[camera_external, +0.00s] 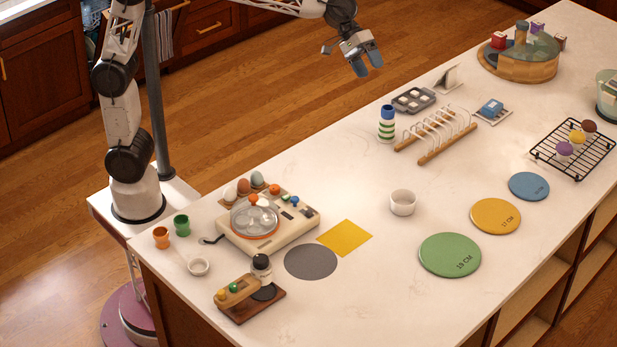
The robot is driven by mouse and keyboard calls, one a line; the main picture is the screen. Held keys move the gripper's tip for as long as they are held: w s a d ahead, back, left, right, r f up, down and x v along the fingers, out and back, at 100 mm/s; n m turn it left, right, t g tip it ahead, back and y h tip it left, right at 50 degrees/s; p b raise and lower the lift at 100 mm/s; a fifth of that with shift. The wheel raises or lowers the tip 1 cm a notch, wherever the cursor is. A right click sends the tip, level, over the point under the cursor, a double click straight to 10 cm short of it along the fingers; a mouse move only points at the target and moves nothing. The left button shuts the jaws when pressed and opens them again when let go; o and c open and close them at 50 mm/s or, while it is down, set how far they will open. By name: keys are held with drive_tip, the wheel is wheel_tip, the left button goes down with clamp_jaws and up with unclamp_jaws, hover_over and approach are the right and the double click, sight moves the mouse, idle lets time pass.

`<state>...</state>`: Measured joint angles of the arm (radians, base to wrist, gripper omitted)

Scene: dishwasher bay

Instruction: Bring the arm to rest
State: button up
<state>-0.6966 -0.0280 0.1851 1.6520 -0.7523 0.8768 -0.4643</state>
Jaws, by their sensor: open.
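My gripper (367,62) hangs in the air at the top of the external view, near the far edge of the counter. Its blue-grey fingertips point down and are apart, with nothing between them. My arm reaches over from its base at the left end of the counter. The white countertop (350,190) lies below and in front of the gripper.
Nearest the gripper are a dark compartment tray (413,99), a striped bottle (387,124) and a wire rack with wooden rails (436,134). A cream appliance (268,221) stands at the front left.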

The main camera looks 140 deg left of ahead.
drive_tip(key=s+d+f+m+g, duration=0.1)
drive_tip(key=s+d+f+m, duration=0.25)
drive_tip(key=d, duration=0.65)
drive_tip(key=s+d+f+m+g, duration=0.2)
drive_tip(key=s+d, duration=0.3)
drive_tip(key=d, duration=0.5)
drive_tip(key=s+d+f+m+g, duration=0.1)
drive_tip(key=s+d+f+m, duration=0.3)
drive_tip(key=d, duration=0.6)
drive_tip(key=s+d+f+m+g, duration=0.1)
drive_tip(key=s+d+f, duration=0.3)
drive_tip(key=s, duration=0.4)
drive_tip(key=s+d+f+m, duration=0.4)
drive_tip(key=s+d, duration=0.1)
drive_tip(key=s, duration=0.3)
drive_tip(key=s+d+f+m+g+y, duration=0.1)
drive_tip(key=s+d+f+m, duration=0.2)
drive_tip(key=s, duration=0.6)
wheel_tip(320, 180, down, 2)
drive_tip(key=shift+d+f+g, duration=0.1)
drive_tip(key=shift+d+g, duration=0.2)
drive_tip(key=shift+d, duration=0.85)
